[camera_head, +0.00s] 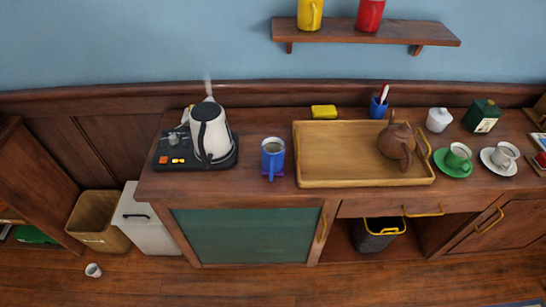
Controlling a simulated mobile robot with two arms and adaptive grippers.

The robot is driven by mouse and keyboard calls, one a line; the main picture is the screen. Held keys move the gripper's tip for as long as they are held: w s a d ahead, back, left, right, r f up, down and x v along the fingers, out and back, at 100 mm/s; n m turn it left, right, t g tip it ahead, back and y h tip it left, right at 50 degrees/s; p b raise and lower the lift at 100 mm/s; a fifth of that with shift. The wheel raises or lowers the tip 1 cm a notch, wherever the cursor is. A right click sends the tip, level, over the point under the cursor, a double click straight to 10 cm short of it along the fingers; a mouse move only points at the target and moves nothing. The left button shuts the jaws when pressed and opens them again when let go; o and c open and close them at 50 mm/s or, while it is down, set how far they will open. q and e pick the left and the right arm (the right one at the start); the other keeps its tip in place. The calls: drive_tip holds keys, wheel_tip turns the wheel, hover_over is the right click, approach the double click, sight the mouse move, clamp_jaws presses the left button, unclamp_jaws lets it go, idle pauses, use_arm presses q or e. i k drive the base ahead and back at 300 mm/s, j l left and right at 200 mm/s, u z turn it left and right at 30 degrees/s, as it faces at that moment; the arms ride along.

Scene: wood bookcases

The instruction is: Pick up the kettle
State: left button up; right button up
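The kettle (215,133) is white with a black lid and a black handle facing the front. It stands upright on a black base plate (168,150) with orange lights, at the left end of the wooden sideboard. Steam rises from behind its top. Neither of my grippers shows in the head view, and nothing is touching the kettle.
A blue mug (272,155) stands right of the kettle. A wooden tray (340,150) holds a brown teapot (397,140). A yellow sponge (324,112) lies behind the tray. A shelf (350,30) is on the wall above. A small white cup (93,270) lies on the floor.

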sight(212, 138)
drive_tip(key=z, duration=0.3)
drive_tip(key=j+z, duration=0.4)
drive_tip(key=j, duration=0.4)
drive_tip(key=j+z, duration=0.4)
drive_tip(key=j, duration=0.45)
